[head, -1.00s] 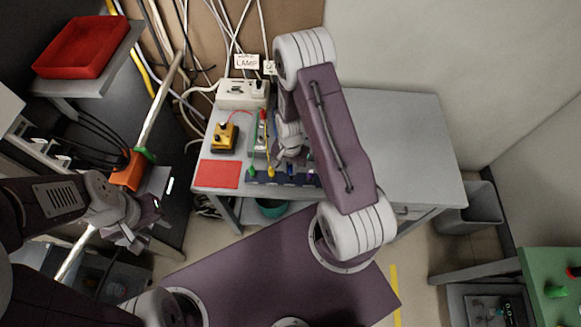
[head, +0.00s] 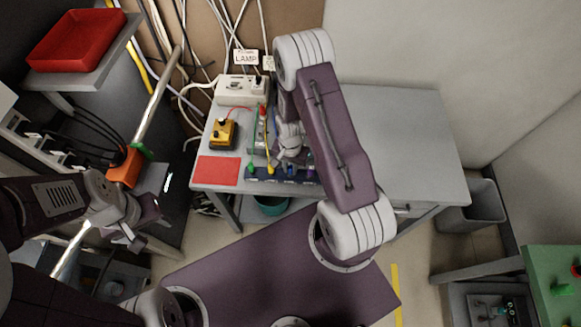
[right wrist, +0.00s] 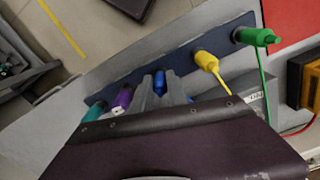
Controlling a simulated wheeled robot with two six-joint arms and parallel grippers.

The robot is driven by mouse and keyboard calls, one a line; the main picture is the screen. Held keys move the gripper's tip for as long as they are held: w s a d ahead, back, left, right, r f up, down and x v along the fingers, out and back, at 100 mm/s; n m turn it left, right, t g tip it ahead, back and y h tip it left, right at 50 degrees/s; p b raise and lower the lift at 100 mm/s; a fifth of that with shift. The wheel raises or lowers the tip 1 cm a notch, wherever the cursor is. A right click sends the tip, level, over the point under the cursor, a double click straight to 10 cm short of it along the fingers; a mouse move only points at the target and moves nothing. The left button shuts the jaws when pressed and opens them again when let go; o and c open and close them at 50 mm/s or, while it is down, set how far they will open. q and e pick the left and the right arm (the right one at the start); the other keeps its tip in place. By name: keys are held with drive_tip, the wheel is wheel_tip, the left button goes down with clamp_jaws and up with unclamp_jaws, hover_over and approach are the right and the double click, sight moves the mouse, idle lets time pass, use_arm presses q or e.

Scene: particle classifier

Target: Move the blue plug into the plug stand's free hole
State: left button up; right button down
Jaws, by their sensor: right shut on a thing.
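The plug stand (head: 262,174) is a dark blue strip along the table's front edge; it also shows in the right wrist view (right wrist: 228,50). My right gripper (right wrist: 160,90) is shut on the blue plug (right wrist: 160,80), close over the stand. In the head view my right gripper (head: 287,158) is partly covered by my arm. I cannot tell whether the plug's lower end is in a hole, and the free hole is not clearly visible. My left gripper (head: 135,238) is at the left, away from the table; its jaw opening is unclear.
Green (right wrist: 255,37), yellow (right wrist: 207,62), purple (right wrist: 122,98) and teal (right wrist: 95,111) plugs stand along the stand. Wires trail from the green and yellow ones. A yellow box (head: 222,134) and red mat (head: 218,170) lie left. The table's right side (head: 415,140) is clear.

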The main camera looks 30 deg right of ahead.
sight(291, 167)
drive_tip(key=c, duration=1.2)
unclamp_jaws()
drive_tip(key=shift+c, duration=0.2)
wheel_tip(291, 167, up, 9)
